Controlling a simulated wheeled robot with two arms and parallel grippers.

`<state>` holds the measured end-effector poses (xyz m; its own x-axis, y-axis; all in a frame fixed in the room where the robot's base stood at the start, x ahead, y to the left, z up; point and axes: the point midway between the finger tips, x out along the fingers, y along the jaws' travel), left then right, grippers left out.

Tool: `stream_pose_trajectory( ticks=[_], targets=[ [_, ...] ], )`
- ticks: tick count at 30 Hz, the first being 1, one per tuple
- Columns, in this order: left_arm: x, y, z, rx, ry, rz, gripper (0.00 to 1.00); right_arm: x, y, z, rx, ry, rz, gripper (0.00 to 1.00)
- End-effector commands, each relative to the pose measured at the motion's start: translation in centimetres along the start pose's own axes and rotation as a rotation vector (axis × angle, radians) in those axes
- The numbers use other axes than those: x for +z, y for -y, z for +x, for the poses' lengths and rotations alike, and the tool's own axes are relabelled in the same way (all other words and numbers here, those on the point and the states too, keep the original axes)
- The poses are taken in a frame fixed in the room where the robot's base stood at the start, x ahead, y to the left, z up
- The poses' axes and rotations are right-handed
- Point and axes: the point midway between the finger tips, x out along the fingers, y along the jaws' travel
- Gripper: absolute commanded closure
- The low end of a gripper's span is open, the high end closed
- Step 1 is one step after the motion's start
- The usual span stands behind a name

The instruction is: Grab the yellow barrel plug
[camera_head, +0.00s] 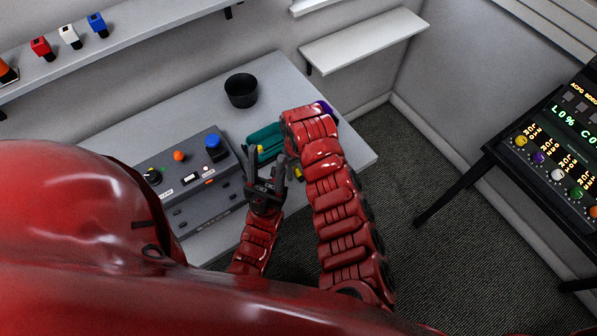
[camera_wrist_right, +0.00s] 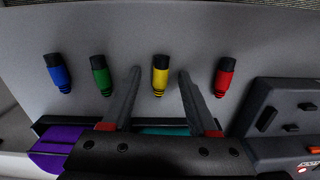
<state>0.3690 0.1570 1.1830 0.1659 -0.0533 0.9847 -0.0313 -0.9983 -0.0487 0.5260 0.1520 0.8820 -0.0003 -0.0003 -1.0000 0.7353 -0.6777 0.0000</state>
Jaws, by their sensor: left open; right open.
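The yellow barrel plug (camera_wrist_right: 160,76), with a black end, lies on the pale table in the right wrist view. My right gripper (camera_wrist_right: 158,72) is open, with one finger on each side of the plug and a gap to both. In the head view the right arm (camera_head: 325,170) curls over the table and hides most of its own gripper. My left gripper (camera_head: 264,163) is open and empty beside the grey control box.
Blue (camera_wrist_right: 57,73), green (camera_wrist_right: 101,75) and red (camera_wrist_right: 224,77) plugs lie in the same row. Teal (camera_head: 266,138) and purple (camera_head: 326,108) trays stand behind. The control box (camera_head: 190,170) is at left, with a black cup (camera_head: 241,91) farther back.

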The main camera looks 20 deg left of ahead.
Motion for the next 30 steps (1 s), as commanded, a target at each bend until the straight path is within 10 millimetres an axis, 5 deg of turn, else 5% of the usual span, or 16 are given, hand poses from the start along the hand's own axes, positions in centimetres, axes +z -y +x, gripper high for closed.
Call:
stream_pose_trajectory(
  ticks=[2, 11, 30],
  targets=[
    [0.0, 0.0, 0.0, 0.000, 0.000, 0.000, 0.50, 0.0, 0.0, 0.0, 0.000, 0.000, 0.000, 0.46],
    [0.0, 0.0, 0.0, 0.000, 0.000, 0.000, 0.50, 0.0, 0.0, 0.0, 0.000, 0.000, 0.000, 1.00],
    [0.1, 0.0, -0.6, 0.000, 0.000, 0.000, 0.50, -0.1, 0.0, -1.2, -0.001, -0.004, -0.001, 1.00]
  ],
)
